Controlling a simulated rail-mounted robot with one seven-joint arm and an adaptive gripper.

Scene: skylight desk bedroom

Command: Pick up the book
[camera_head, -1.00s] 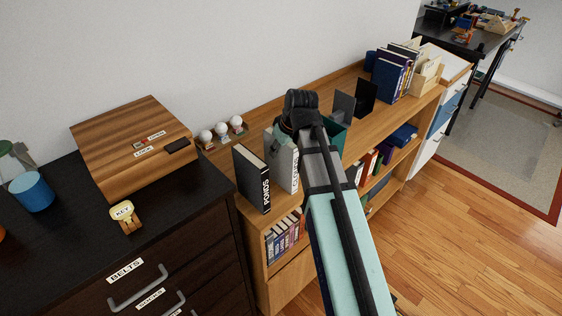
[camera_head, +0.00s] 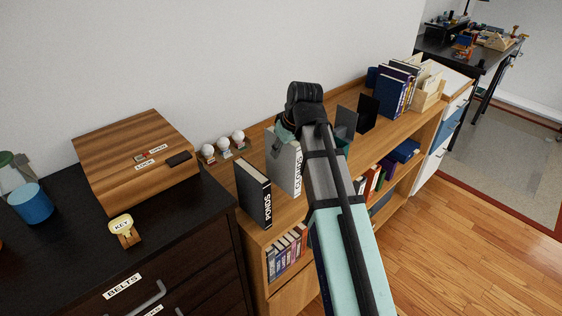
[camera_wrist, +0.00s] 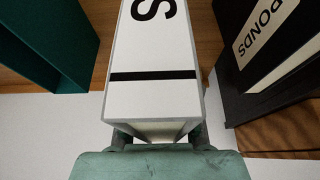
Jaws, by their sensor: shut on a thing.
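The grey-white book (camera_head: 287,165) stands upright on the wooden shelf top, to the right of a black book labelled PONDS (camera_head: 253,192). Its spine lettering is partly hidden by my arm in the head view. In the wrist view, the book's pale spine (camera_wrist: 152,95) with a black band fills the middle. My gripper (camera_wrist: 158,138) is shut on the near end of this book, one finger on each side. In the head view my gripper (camera_head: 284,142) is at the book's top. I cannot tell whether the book is clear of the shelf.
The black book (camera_wrist: 275,60) is close on the right in the wrist view, and a green book or bookend (camera_wrist: 50,45) is on the left. Small white-ball ornaments (camera_head: 223,143) stand behind. Dark bookends (camera_head: 367,115) and a book row (camera_head: 393,92) are farther right.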

